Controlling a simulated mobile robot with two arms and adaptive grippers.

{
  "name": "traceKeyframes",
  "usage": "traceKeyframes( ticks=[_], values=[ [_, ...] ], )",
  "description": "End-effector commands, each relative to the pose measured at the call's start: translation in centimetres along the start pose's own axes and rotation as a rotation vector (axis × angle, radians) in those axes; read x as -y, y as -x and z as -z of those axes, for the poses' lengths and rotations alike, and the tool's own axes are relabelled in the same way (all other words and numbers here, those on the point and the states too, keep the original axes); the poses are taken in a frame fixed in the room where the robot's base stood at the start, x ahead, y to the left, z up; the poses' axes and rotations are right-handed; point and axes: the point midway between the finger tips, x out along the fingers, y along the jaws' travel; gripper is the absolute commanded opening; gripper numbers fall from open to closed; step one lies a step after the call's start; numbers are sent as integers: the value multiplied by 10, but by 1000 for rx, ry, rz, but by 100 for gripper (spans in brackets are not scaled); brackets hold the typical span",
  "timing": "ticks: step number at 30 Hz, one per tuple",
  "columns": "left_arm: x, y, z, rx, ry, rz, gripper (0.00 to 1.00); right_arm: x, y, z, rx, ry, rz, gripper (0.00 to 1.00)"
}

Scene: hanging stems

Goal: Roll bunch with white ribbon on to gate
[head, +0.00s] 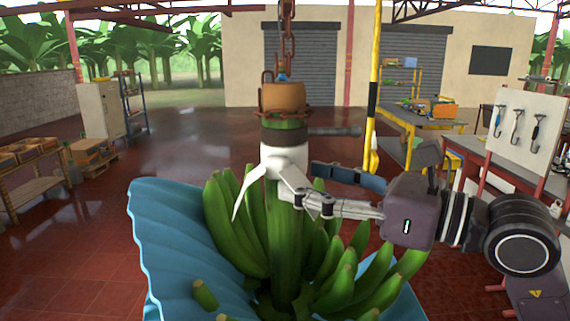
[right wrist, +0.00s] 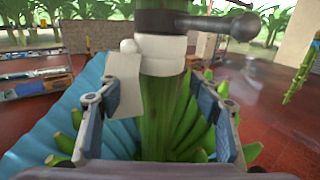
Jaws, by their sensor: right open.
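The green banana bunch (head: 285,235) hangs upright from a chain (head: 287,40) in the middle of the head view. A white ribbon (head: 283,160) is tied round its stem, with loose tails hanging down. The ribbon also shows in the right wrist view (right wrist: 160,55). My right gripper (head: 308,187) reaches in from the right at the stem, just below the ribbon knot. In the right wrist view its open fingers (right wrist: 155,105) stand on both sides of the stem (right wrist: 157,120), apart from it. My left gripper is out of view. I cannot make out a gate for sure.
A dark bar (head: 335,131) sticks out right of the stem top. A blue sheet (head: 165,235) hangs round the bunch's lower part. A yellow and black post (head: 374,85) stands behind to the right. A tool board (head: 520,125) is at far right. The floor behind is open.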

Motion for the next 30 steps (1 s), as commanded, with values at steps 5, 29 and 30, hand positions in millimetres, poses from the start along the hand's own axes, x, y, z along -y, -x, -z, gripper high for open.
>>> traceKeyframes(
  ticks=[5,29,30],
  values=[
    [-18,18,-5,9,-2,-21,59,-1,-27,-4,1,-5,-5,59],
    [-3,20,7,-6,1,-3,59,-1,-38,0,1,-2,-3,18],
    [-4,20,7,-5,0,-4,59,-1,-38,0,1,-2,-3,13]
  ],
)
